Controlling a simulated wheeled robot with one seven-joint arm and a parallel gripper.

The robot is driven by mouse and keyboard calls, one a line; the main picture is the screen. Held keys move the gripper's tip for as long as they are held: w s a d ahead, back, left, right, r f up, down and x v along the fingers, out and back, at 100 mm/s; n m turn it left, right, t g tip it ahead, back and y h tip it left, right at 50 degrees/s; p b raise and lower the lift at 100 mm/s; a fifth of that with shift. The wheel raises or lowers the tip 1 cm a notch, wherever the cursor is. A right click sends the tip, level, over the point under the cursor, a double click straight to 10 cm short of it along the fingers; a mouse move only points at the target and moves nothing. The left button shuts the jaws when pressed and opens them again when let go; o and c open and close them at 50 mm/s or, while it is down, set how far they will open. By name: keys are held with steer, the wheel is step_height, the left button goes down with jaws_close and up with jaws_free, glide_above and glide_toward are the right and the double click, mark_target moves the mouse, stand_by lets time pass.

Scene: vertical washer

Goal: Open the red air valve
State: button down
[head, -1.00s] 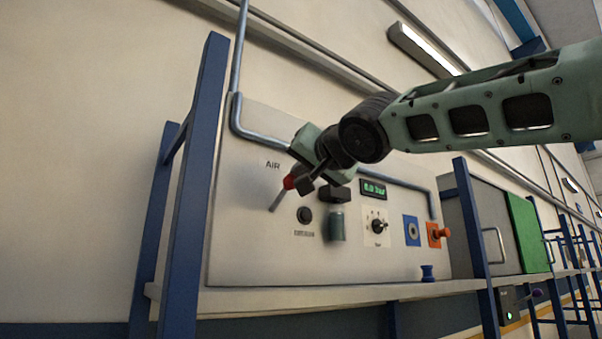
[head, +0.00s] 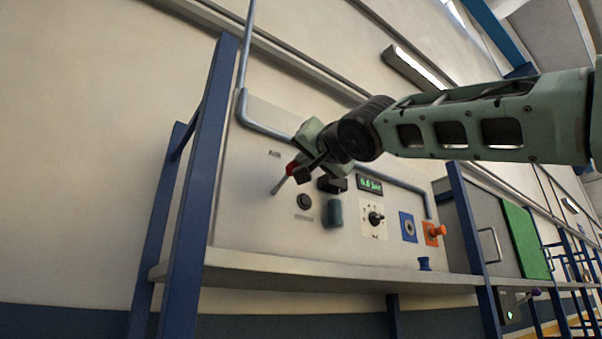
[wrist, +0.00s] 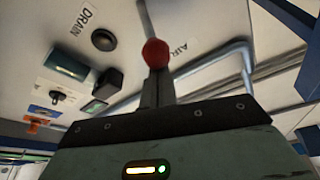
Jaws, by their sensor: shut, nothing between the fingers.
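The red air valve (head: 291,168) is on the pale panel, by the AIR label, with a grey lever (head: 279,185) slanting down to the left. In the wrist view its red round part (wrist: 155,53) sits just past my fingertips, with the grey rod (wrist: 147,18) beyond it. My gripper (head: 301,172) is right beside the red part. In the wrist view my gripper (wrist: 155,72) has its fingers together, with nothing between them. Whether the tips touch the red part I cannot tell. The pressure display (head: 370,184) is lit green and seems to read 0.0 bar.
The panel stands on a shelf (head: 330,272) between blue posts (head: 200,185). A black button (head: 304,201), a round dial (head: 376,218) and an orange knob (head: 436,230) lie below and right of my gripper. A pipe (head: 262,128) runs above the valve.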

steer(key=shift+s+d+f+t+y+b, duration=0.15)
steer(key=shift+f+t+b, duration=0.3)
steer(key=shift+b, duration=0.8)
steer(key=shift+a+f+t+y+b, duration=0.1)
steer(key=shift+f+t+y+b, duration=0.3)
steer(key=shift+b, duration=0.9)
steer(key=shift+s+d+f+t+h+b, duration=0.1)
steer(key=shift+f+t+b, duration=0.15)
steer(key=shift+f+b, duration=0.7)
steer(key=s+d+f+b, duration=0.4)
steer(key=s+f+b, duration=0.2)
steer(key=b, duration=0.6)
steer(key=shift+d+f+b, duration=0.2)
steer(key=shift+f+b, duration=0.2)
steer(key=shift+f, duration=0.4)
